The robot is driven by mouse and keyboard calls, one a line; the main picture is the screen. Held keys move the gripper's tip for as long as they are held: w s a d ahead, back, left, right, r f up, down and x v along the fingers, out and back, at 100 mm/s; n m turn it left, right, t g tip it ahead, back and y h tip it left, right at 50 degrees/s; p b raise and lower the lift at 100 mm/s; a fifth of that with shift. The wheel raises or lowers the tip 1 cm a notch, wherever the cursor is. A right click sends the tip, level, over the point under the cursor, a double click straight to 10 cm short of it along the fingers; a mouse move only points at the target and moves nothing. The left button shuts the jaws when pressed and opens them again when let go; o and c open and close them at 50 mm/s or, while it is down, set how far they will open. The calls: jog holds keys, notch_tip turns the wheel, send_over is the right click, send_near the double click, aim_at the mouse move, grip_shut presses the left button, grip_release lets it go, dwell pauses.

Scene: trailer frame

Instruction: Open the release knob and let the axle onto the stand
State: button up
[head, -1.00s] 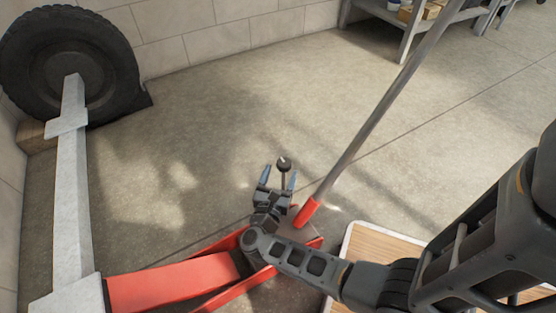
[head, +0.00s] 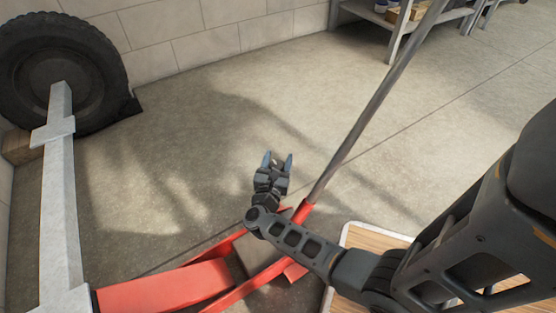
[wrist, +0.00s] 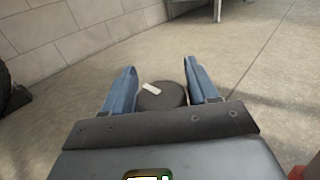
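The release knob (wrist: 162,96) is round and dark with a pale bar mark on top. In the wrist view it sits between the two blue fingers of my gripper (wrist: 162,88), with no clear gap on either side. In the head view my gripper (head: 278,161) is above the rear of the red jack (head: 165,286), and the knob is hard to make out between the fingers. The pale grey axle (head: 60,200) runs from the wheel (head: 52,62) toward the lower left, beside the jack's arm. I cannot make out the stand.
The jack's grey handle (head: 385,92) slants up to the right, close beside my gripper. A wood-topped board (head: 372,238) lies below my arm. A shelf (head: 408,27) stands at the back. The floor beyond the gripper is clear.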

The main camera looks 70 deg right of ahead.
jog(key=c, duration=0.7)
jog(key=shift+o, duration=0.2)
